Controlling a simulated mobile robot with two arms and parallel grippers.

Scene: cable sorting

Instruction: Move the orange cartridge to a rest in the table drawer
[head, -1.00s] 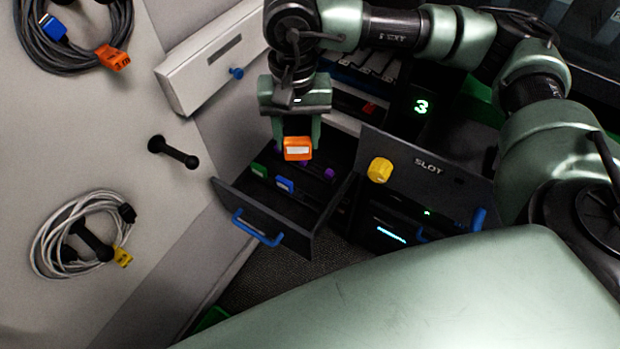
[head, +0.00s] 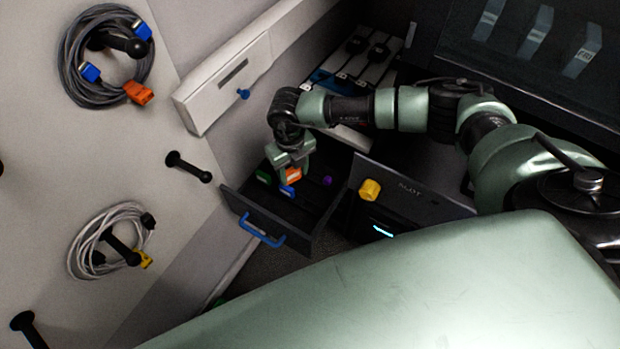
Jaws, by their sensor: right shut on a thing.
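The orange cartridge (head: 293,175) is in the head view at the middle, in my right gripper (head: 291,168). My right gripper points down and is shut on it, inside the outline of the open table drawer (head: 272,217). The dark drawer has a blue handle and holds a green cartridge (head: 263,178), a blue cartridge (head: 287,190) and a purple piece (head: 327,181). The orange cartridge is close to the blue one; I cannot tell whether it touches the drawer floor or a rest. My left gripper is not in view.
A dark panel marked SLOT with a yellow knob (head: 370,190) stands right of the drawer. A white box (head: 222,88) with a blue knob is on the wall side. Coiled cables (head: 75,85) hang on pegs at left. A peg (head: 188,166) is bare.

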